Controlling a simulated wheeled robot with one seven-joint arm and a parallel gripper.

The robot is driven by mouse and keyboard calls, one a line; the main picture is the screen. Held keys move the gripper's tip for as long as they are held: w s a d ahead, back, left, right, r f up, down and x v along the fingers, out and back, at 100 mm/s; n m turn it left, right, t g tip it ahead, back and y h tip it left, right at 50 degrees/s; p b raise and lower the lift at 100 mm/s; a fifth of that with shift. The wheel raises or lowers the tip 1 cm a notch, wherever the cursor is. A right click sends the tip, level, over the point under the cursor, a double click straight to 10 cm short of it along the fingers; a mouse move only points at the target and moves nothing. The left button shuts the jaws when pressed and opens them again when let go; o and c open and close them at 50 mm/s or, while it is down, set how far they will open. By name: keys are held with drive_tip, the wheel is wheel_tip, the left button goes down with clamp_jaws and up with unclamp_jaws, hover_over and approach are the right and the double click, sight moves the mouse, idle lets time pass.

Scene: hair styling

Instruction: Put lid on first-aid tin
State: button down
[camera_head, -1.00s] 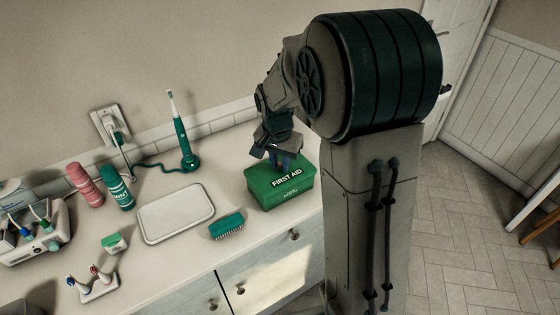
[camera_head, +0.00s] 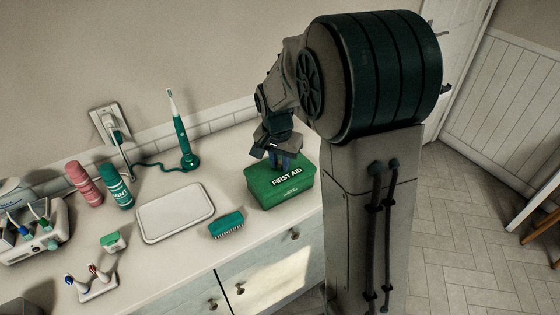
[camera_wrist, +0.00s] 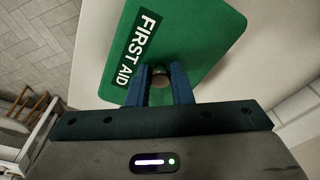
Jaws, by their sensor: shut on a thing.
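The green first-aid tin (camera_head: 285,197) stands on the counter near its right front edge. The green lid, lettered FIRST AID in white (camera_head: 288,178), sits at the tin's top and looks lined up with it; I cannot tell whether a small gap remains. The lid also fills the upper middle of the wrist view (camera_wrist: 200,38). My gripper (camera_head: 285,162) reaches down over the lid. In the wrist view its two blue fingers (camera_wrist: 162,80) are shut on the lid's small round knob (camera_wrist: 159,72). The inside of the tin is hidden.
A teal brush (camera_head: 226,226) and a white tray (camera_head: 176,212) lie left of the tin. An electric toothbrush (camera_head: 183,143) stands behind, near the wall. The counter's front edge is close to the tin.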

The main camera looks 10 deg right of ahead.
drive_tip(key=shift+s+f, duration=0.25)
drive_tip(key=shift+f, duration=0.2)
drive_tip(key=c, duration=1.2)
unclamp_jaws()
drive_tip(key=shift+c, duration=0.2)
drive_tip(key=shift+o, duration=0.2)
drive_tip(key=shift+w, duration=0.2)
drive_tip(key=o, duration=0.5)
drive_tip(key=shift+r, duration=0.1)
drive_tip(key=shift+w+r, duration=0.1)
drive_tip(key=shift+r, duration=0.1)
drive_tip(key=shift+r+p, duration=2.55)
drive_tip(key=shift+r, duration=0.85)
